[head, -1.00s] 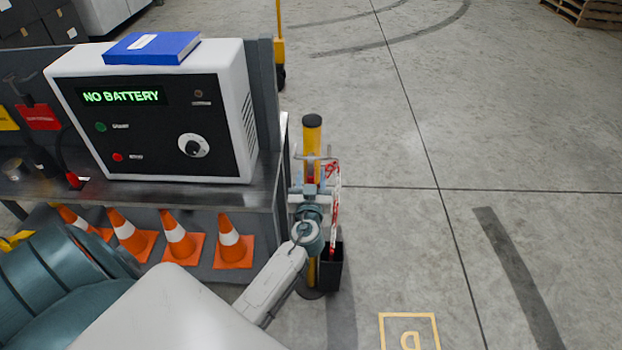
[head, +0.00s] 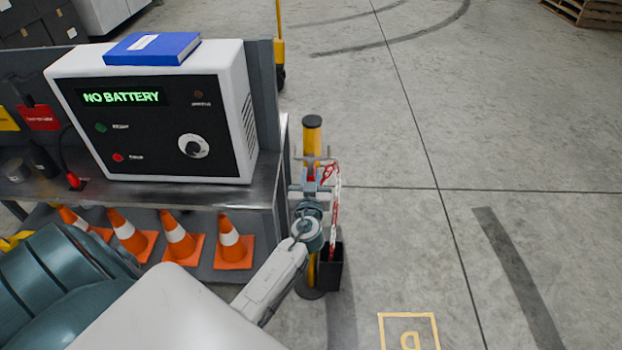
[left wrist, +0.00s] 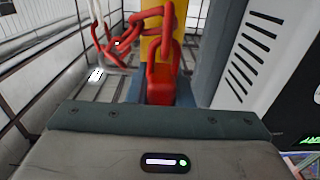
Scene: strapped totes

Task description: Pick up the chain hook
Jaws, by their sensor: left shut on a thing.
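The red chain hook (left wrist: 160,85) is in the left wrist view, in front of a yellow post, with red links above it. My left gripper (head: 312,176) is shut on it beside the top of the yellow post (head: 312,140). The fingers are only partly seen in the left wrist view. The red-and-white chain (head: 336,205) hangs from there towards a black box (head: 330,272) on the post; its lower end is hidden. My right gripper is not in view.
A workbench (head: 260,185) stands close to the left of the post. It carries a grey-white machine (head: 160,110) reading NO BATTERY, with a blue book (head: 152,48) on top. Several orange cones (head: 180,238) stand below. The floor to the right is clear.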

